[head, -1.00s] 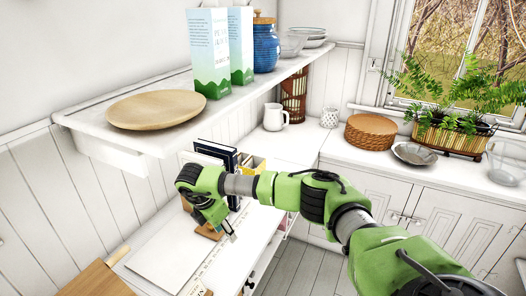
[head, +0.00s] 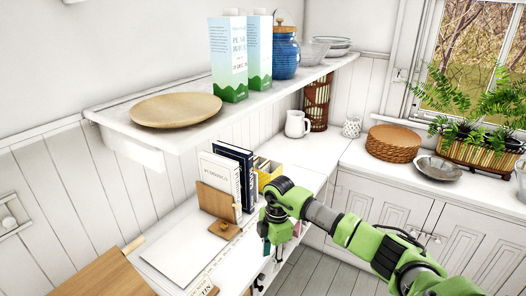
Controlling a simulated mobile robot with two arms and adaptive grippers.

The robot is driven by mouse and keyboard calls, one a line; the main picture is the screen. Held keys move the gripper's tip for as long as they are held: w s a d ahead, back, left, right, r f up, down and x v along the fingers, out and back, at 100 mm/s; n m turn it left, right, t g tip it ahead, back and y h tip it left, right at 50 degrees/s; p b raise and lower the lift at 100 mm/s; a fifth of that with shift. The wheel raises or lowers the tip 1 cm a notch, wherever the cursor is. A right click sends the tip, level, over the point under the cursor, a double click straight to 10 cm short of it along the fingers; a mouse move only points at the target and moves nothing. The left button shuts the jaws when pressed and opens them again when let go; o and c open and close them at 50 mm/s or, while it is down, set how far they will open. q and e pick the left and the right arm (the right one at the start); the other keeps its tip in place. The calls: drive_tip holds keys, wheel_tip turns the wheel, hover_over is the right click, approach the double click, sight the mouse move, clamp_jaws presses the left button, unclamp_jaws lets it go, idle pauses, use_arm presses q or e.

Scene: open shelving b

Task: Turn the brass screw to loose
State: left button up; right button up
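A wooden book stand (head: 214,202) stands on the lower counter, with books behind it. A small knob (head: 223,226) shows on the foot of this stand; it is too small to tell whether it is the brass screw or how it is turned. My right gripper (head: 267,250) hangs pointing down at the counter's front edge, to the right of the stand and apart from it. Its fingers are small and partly hidden by the wrist, so I cannot tell whether they are open. My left gripper is out of view.
The upper shelf (head: 110,118) overhangs the counter and holds a wooden plate (head: 176,110), cartons (head: 229,60) and a blue jar (head: 286,55). A wooden board (head: 105,274) lies at the near left. A flat white sheet (head: 183,252) lies left of my gripper.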

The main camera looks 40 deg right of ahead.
drive_tip(key=s+d+m+t+y, duration=0.1)
drive_tip(key=s+d, duration=0.1)
drive_tip(key=d, duration=0.2)
drive_tip(key=w+a+r+n+t+y, duration=0.2)
drive_tip(key=w+r+t+y, duration=0.25)
drive_tip(key=r, duration=0.45)
drive_tip(key=w+a+r+n+t+y, duration=0.1)
drive_tip(key=w+a+r+t+y, duration=0.2)
drive_tip(key=w+r+t, duration=0.45)
drive_tip(key=w+d+r+m+t+h, duration=0.3)
drive_tip(key=d+r, duration=0.4)
drive_tip(key=r, duration=0.5)
drive_tip(key=shift+w+d+r+t, duration=0.2)
drive_tip(key=shift+w+t, duration=0.25)
drive_tip(key=shift+t, duration=0.65)
drive_tip(key=shift+f, duration=0.1)
